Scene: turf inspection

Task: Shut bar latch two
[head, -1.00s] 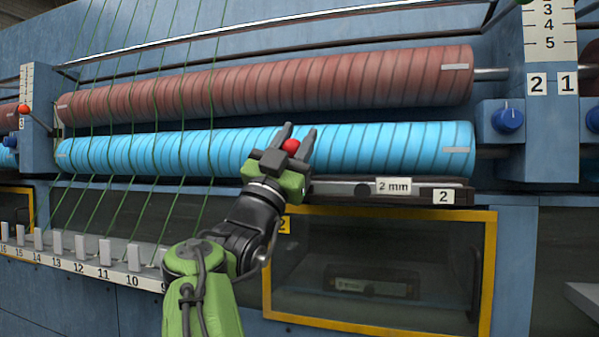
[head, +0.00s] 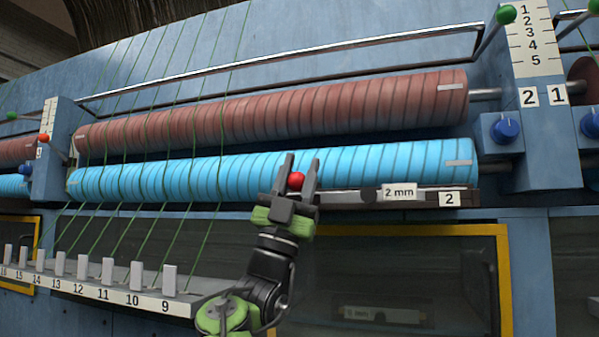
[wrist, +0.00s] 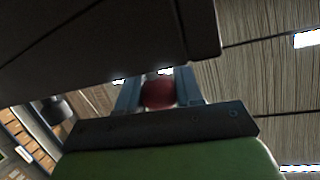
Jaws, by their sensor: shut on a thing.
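The dark bar (head: 345,199) with a "2 mm" tag (head: 399,192) and a number 2 plate (head: 449,199) runs just under the blue roller (head: 400,158). My gripper (head: 301,158) is shut on a red ball knob (head: 296,180) at the roller's lower edge, left of the tag. In the wrist view the red knob (wrist: 158,94) sits between the two fingers. Whatever stem or lever carries the knob is hidden by the gripper, so I cannot tell how the latch is seated.
A red-brown roller (head: 300,112) lies above the blue one. Green strands (head: 150,120) hang at the left over a numbered rail (head: 120,295). A yellow-framed window (head: 505,280) is below. A blue dial (head: 505,130) is at the right.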

